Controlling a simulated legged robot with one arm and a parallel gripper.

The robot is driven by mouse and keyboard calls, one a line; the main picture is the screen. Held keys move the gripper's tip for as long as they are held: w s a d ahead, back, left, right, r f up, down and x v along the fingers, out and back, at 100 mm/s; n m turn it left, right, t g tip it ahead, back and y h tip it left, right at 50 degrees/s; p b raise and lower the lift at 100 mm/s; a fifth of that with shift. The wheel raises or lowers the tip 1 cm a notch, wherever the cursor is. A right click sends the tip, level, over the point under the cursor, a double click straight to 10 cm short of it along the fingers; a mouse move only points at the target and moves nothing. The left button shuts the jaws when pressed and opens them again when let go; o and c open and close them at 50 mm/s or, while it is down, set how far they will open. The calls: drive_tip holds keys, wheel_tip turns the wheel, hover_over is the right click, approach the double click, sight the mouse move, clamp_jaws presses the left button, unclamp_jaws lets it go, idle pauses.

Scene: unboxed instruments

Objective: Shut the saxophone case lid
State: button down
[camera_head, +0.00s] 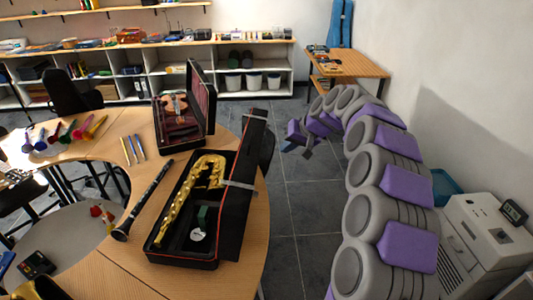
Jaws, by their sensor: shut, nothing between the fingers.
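The saxophone case (184,259) lies open on the curved wooden table, black with a reddish lining edge. A gold saxophone (178,217) lies in it, with a small dark green item and a whitish round piece near its lower end. The case lid (243,180) stands up steeply along the right side of the case. My gripper (293,143) is beyond the table's right edge, up and to the right of the lid, apart from it. Its fingers look small and dark, and it is shut and empty. My segmented grey and purple arm curves down the right side.
An open violin case (203,97) stands behind the saxophone case. A clarinet (144,203) lies to the left, near several thin sticks. A white printer (485,240) stands at the right. Grey floor (308,218) lies open between the table and my arm.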

drive_tip(key=w+d+f+t, duration=0.1)
drive_tip(key=w+d+f, duration=0.1)
drive_tip(key=w, duration=0.3)
drive_tip(key=w+a+f+b, duration=0.2)
drive_tip(key=w+a+f, duration=0.2)
drive_tip(key=a+f, duration=0.3)
drive_tip(key=shift+a, duration=1)
drive_tip(key=shift+r, duration=0.1)
